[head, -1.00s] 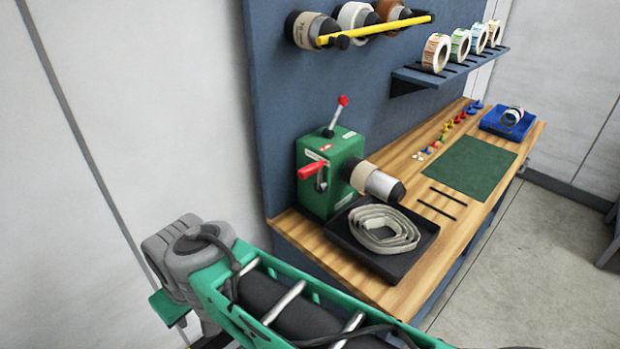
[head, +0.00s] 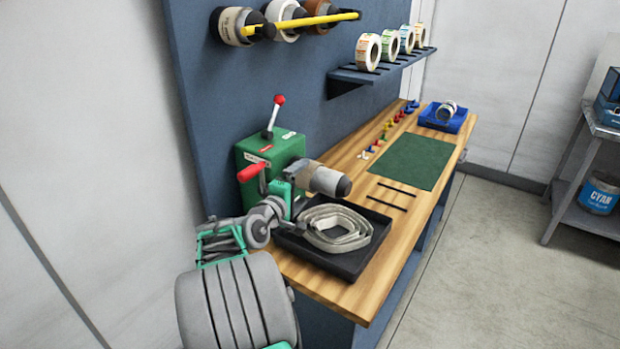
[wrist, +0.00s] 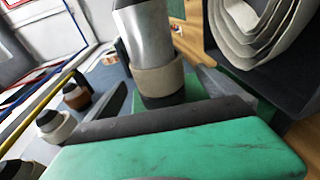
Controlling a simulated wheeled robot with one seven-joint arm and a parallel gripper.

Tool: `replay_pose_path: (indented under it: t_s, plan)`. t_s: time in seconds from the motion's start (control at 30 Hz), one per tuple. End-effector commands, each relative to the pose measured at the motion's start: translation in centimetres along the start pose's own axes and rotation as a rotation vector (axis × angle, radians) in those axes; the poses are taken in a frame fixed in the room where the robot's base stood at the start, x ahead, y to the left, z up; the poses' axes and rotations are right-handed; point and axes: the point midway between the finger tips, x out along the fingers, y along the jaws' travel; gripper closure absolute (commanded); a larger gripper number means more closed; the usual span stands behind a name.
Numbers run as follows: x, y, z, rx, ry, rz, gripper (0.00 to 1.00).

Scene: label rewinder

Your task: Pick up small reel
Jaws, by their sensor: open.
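The green rewinder (head: 268,155) stands at the near end of the bench with a silver, black-tipped spindle (head: 326,180). A narrow tan reel (wrist: 160,78) sits around the spindle in the wrist view. My gripper (wrist: 163,97) is open, with one grey finger on each side of the spindle near this reel; contact is not clear. In the head view my gripper (head: 290,197) is below the spindle, partly hidden by my wrist. Another small reel (head: 447,110) lies in the blue tray (head: 428,124) at the far end. I cannot tell which is the named one.
A black tray (head: 340,272) with a loose coil of pale strip (head: 335,227) lies right beside my gripper. Larger rolls (head: 237,27) hang on the panel behind a yellow bar (head: 315,24). Label rolls (head: 368,52) stand on a shelf. The green mat (head: 412,160) is clear.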

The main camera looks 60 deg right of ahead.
Motion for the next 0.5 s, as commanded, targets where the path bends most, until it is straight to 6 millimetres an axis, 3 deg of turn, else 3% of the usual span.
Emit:
replay_pose_path:
  t_s: [0.23,0.5]
  plan:
    - [4.1,0.3,0.0,0.001,-0.001,-0.003,0.0]
    - [4.4,0.2,-0.1,0.002,0.003,-0.003,0.02]
